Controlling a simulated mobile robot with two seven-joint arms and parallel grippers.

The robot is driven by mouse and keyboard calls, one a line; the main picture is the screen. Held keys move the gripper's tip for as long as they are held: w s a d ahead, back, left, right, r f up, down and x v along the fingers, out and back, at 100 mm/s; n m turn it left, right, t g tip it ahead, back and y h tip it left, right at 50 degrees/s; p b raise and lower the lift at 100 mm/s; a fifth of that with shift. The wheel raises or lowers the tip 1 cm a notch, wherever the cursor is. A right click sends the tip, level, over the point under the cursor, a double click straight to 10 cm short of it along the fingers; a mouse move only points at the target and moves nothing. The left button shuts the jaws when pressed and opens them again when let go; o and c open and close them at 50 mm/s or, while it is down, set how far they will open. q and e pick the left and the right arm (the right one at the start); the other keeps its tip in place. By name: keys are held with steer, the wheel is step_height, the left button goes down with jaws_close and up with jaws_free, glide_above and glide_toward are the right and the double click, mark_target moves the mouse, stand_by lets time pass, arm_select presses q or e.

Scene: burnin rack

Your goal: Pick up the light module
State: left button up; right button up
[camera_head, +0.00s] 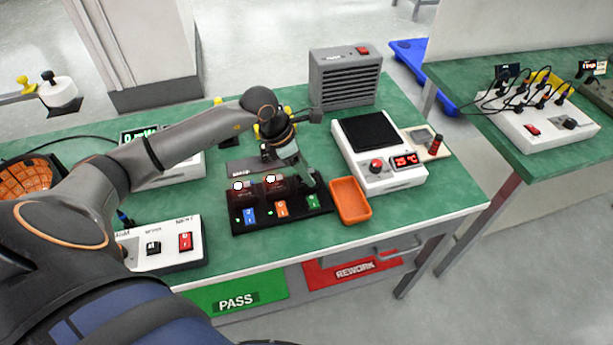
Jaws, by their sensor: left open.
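A black rack (287,220) lies on the green bench in the middle of the camera_head view, with blue, orange and green tags along its front. Two dark modules with bright white lights on top stand in it, a left light module (239,188) and a right light module (271,181). I cannot tell which one the task means. My left gripper (290,167) is open over the rack's right rear part, close to the right module. Contact cannot be made out, and the gripper hides part of the rack's back. My right gripper is not in view.
An orange tray (350,201) stands just right of the rack, beside a white device with a red display (378,152). A grey vented box (346,78) stands behind. A white switch box (172,245) is at front left. PASS (236,283) and REWORK (352,262) bins sit below the bench edge.

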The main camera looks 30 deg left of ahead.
arm_select(q)
jaws_close()
stand_by(0.4)
